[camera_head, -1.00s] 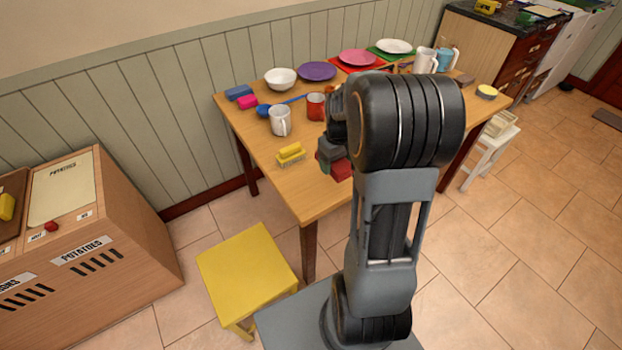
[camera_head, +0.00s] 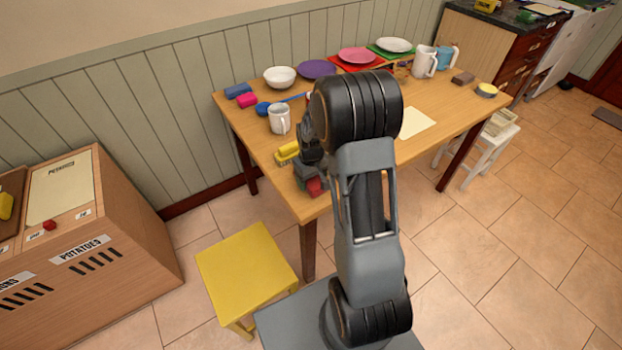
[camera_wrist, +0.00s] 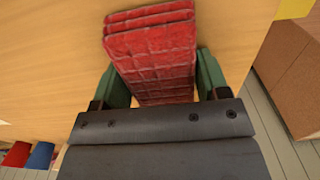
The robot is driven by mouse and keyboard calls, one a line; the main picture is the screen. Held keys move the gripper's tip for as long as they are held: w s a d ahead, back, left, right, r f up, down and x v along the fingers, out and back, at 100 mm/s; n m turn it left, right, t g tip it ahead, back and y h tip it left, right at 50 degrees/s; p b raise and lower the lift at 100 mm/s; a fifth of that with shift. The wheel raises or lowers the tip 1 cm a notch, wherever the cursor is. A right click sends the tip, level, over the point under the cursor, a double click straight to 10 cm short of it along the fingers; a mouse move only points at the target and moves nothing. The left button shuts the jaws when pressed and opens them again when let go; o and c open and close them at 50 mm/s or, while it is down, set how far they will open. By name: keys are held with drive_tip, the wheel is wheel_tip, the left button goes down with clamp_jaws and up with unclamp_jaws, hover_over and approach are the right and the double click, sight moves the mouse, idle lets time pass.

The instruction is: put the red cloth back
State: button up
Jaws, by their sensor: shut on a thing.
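The red cloth (camera_wrist: 150,50) is a folded, quilted bundle in the wrist view. The green fingers of my gripper (camera_wrist: 160,72) are shut on it from both sides. In the head view my gripper (camera_head: 307,178) is over the near left part of the wooden table, and a small part of the red cloth (camera_head: 315,187) shows at its tip. My arm hides the rest of the cloth there. I cannot tell whether the cloth touches the tabletop.
A yellow brush (camera_head: 288,152) lies close left of my gripper, with a white mug (camera_head: 279,120) behind it. Several plates and bowls line the table's back. A yellow stool (camera_head: 247,265) stands on the floor in front. A wooden potato bin (camera_head: 110,215) is at the left.

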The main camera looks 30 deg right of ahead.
drive_tip(key=shift+f, duration=0.15)
drive_tip(key=o, duration=0.9)
wheel_tip(320, 180, up, 11)
drive_tip(key=p, duration=0.1)
drive_tip(key=s+a+r+t, duration=0.1)
drive_tip(key=s+a+r, duration=0.1)
drive_tip(key=s, duration=0.3)
drive_tip(key=s+a+r+t, duration=0.1)
drive_tip(key=s+a+r, duration=0.2)
drive_tip(key=s+a, duration=0.1)
drive_tip(key=s+a+r+m+t, duration=0.1)
drive_tip(key=s+a+r, duration=0.1)
drive_tip(key=s, duration=0.4)
drive_tip(key=shift+s+a+r, duration=0.35)
drive_tip(key=shift+a, duration=0.55)
